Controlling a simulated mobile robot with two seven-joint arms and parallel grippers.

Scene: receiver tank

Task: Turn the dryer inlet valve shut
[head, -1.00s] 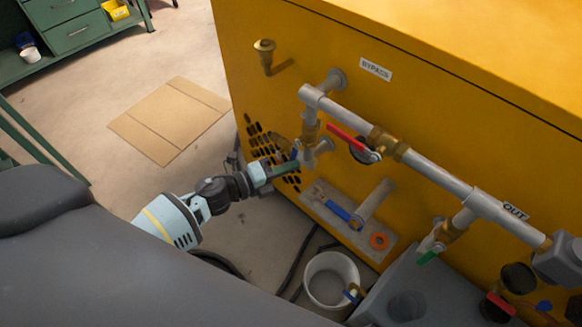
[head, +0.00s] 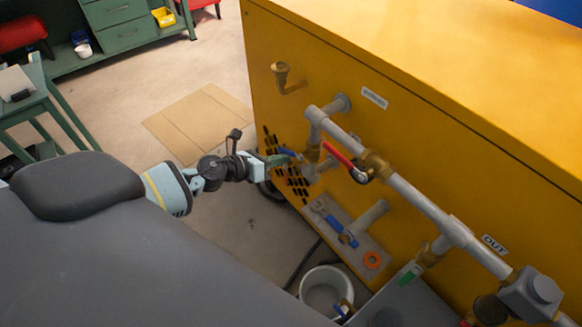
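A short branch (head: 313,150) drops from the left end of the grey pipe, with brass fittings on it. No label marks this as the dryer inlet valve. My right gripper is not in view.
A red-handled valve (head: 340,154) sits on the upper pipe (head: 415,197) close by. Cardboard (head: 198,122) lies on open floor at left.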

